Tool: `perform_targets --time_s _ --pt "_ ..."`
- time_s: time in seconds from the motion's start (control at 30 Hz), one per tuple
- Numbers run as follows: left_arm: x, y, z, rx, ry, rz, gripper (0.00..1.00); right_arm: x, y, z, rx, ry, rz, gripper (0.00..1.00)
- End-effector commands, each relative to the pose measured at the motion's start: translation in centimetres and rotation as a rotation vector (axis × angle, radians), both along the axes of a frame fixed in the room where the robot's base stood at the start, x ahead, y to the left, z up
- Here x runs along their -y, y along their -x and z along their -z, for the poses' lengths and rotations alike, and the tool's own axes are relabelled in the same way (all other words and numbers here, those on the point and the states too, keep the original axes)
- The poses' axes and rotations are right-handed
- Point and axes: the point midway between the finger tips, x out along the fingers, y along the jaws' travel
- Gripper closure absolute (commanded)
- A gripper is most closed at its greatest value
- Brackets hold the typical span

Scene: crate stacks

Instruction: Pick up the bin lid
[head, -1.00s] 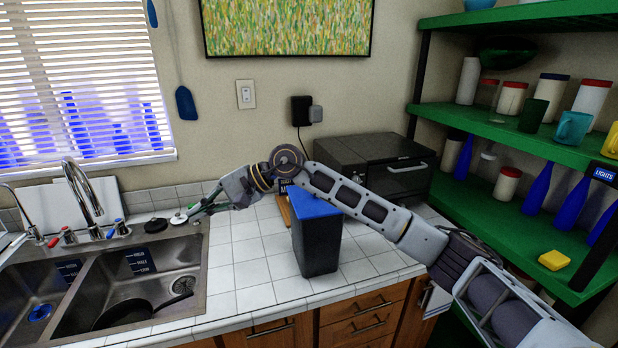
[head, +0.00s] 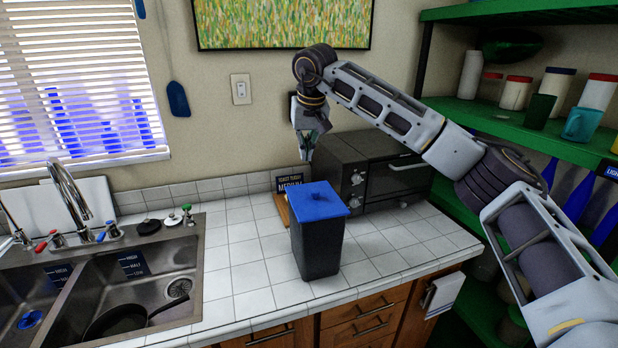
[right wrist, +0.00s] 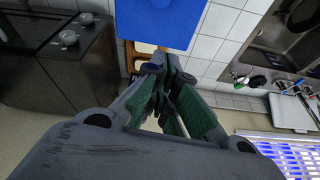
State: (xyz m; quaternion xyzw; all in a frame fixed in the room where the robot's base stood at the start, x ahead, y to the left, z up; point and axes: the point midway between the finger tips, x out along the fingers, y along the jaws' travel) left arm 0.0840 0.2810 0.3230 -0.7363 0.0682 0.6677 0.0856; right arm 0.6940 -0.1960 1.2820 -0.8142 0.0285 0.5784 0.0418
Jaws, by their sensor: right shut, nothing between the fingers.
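The blue bin lid (head: 319,203) lies flat on top of the black bin (head: 317,250), with a small blue knob on it. The bin stands upright on the tiled counter. In the right wrist view, part of the blue lid (right wrist: 158,22) shows at the top edge. My right gripper (head: 306,158) points down, above and behind the lid, apart from it. It is shut and empty; its green-padded fingers (right wrist: 160,64) are close together in the right wrist view. My left gripper is not in view.
A dark toaster oven (head: 375,170) stands behind the bin at right. A small dark sign (head: 289,181) stands behind the bin. The sink (head: 140,275) with a pan is at left. Green shelves (head: 500,125) hold several containers at right. White counter tiles beside the bin are clear.

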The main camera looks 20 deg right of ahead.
Motion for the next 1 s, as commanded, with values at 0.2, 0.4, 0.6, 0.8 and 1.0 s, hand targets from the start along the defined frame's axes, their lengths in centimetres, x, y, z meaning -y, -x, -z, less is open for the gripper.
perform_targets --time_s 0.2,0.4,0.6,0.8,1.0 --pt "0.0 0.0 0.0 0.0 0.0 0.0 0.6 1.2 0.1 -0.7 -0.001 0.038 0.006 1.0" --pt "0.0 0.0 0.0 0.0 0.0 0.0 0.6 1.2 0.1 -0.7 -0.002 0.037 0.006 1.0" --pt "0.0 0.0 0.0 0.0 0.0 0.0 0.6 1.2 0.0 -0.4 -0.002 0.036 0.006 1.0" --pt "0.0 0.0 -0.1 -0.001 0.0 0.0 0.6 1.2 -0.4 0.9 -0.004 0.036 0.006 1.0" --pt "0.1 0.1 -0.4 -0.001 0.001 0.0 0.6 1.3 -1.2 3.0 -0.004 0.035 0.006 1.0"
